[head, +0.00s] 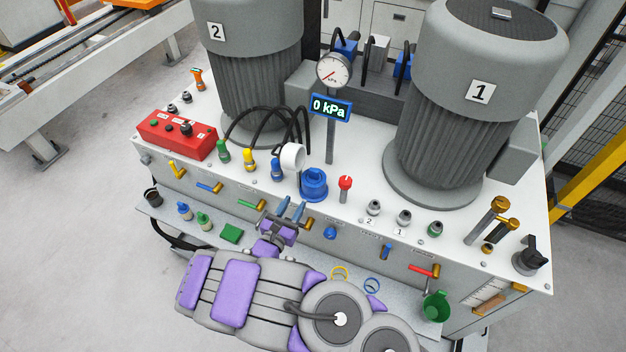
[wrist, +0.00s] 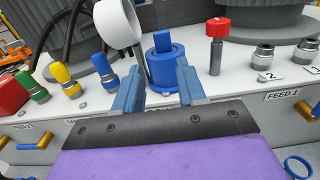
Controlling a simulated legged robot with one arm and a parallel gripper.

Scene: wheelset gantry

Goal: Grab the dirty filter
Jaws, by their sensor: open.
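No part is clearly marked as the dirty filter. A blue round housing (head: 314,184) with a raised blue block on top stands on the white bench top; it also shows in the wrist view (wrist: 163,70). A white round part (head: 292,156) is just behind and left of it, and appears as a short hollow cylinder in the wrist view (wrist: 120,22). I cannot tell whether it is a filter. My gripper (head: 290,210) is open and empty, in front of the blue housing. In the wrist view its blue fingers (wrist: 158,84) point at the housing, apart from it.
Two large grey motors, 2 (head: 258,70) and 1 (head: 450,100), stand behind. A gauge (head: 334,71) and a 0 kPa display (head: 331,108) are on a post. A red-topped knob (head: 345,184) is right of the housing, hose couplings (head: 249,160) left.

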